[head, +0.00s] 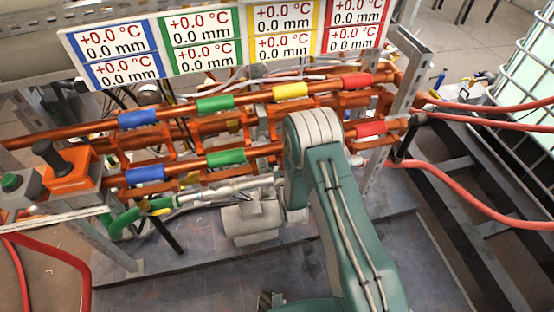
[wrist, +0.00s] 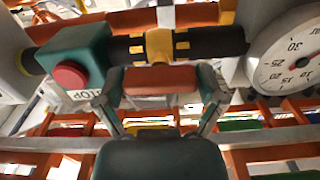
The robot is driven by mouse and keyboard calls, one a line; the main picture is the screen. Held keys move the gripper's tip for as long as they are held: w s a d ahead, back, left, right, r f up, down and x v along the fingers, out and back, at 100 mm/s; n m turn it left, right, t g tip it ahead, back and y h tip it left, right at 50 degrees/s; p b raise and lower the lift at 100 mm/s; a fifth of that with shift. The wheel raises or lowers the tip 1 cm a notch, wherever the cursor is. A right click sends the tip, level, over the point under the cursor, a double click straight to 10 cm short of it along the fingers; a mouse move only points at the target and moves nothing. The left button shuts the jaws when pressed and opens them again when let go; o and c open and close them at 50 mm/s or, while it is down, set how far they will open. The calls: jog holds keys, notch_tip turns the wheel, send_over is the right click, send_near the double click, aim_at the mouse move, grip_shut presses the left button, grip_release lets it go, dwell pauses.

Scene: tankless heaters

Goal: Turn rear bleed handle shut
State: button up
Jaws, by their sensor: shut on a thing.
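In the wrist view, an orange-red handle (wrist: 158,81) lies crosswise below a yellow collar (wrist: 159,46) on a dark pipe. My gripper (wrist: 161,88) has one finger at each end of this handle and is shut on it. The handle's stem and the way it joins the collar are mostly hidden. In the head view, my green arm covers the gripper and the handle, so neither shows there. I cannot tell from these views whether this is the rear handle.
A red stop button (wrist: 70,76) on a teal box is close to the left finger. A round dial gauge (wrist: 290,55) is at the right. Copper pipes with coloured bands and a display board (head: 230,38) stand around my arm. Red hoses (head: 480,205) run at the right.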

jog(key=shift+m, duration=0.3)
jog(key=m, duration=0.8)
jog(key=shift+m, duration=0.3)
jog(key=m, duration=0.4)
jog(key=shift+m, duration=2)
jog(key=shift+d+f, duration=0.1)
jog(key=o, duration=0.8)
